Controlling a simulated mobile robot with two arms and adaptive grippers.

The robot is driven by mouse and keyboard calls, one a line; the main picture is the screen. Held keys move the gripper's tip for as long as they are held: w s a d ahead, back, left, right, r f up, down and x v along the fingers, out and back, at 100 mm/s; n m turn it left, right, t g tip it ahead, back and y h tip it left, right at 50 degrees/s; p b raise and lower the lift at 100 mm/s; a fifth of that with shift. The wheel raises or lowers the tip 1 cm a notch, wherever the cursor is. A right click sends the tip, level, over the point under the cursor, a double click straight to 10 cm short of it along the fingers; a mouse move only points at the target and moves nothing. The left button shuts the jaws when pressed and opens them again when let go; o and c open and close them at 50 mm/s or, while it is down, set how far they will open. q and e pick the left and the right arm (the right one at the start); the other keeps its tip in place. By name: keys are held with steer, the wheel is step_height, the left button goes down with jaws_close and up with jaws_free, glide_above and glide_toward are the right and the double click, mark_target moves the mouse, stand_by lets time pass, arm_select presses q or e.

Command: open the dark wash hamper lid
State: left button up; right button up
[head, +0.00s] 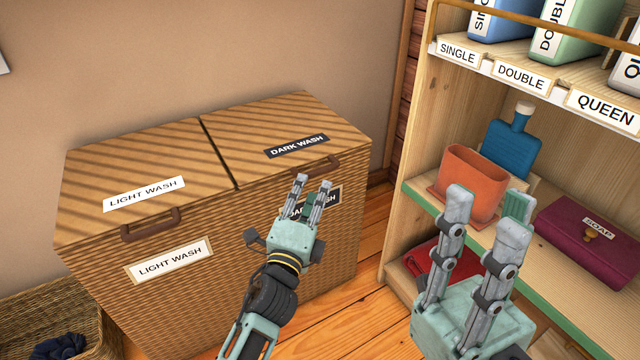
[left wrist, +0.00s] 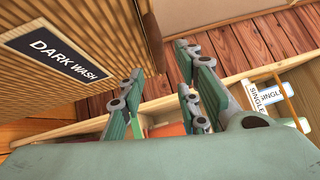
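The dark wash lid (head: 270,122) is the right half of the wicker hamper's top and lies closed, with a "DARK WASH" label and a brown handle (head: 317,167) at its front edge. My left gripper (head: 315,180) is open and empty, just in front of the hamper's front face near that handle, partly covering the front "DARK WASH" label. That label (left wrist: 55,52) also shows in the left wrist view, left of the open fingers. My right gripper (head: 488,205) is open and empty, in front of the shelf at the right.
The light wash lid (head: 125,168) is closed at the left. A shelf unit (head: 410,225) stands close on the right, holding an orange bin (head: 472,180), a blue bottle (head: 512,148) and a maroon soap box (head: 590,240). A wicker basket (head: 100,325) is at lower left.

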mark_target(320, 169)
arm_select(q)
steer(key=b+x, duration=0.2)
steer(key=x, duration=0.5)
steer(key=shift+w+d+r, duration=0.1)
steer(key=shift+w, duration=0.2)
jaws_close()
stand_by(0.4)
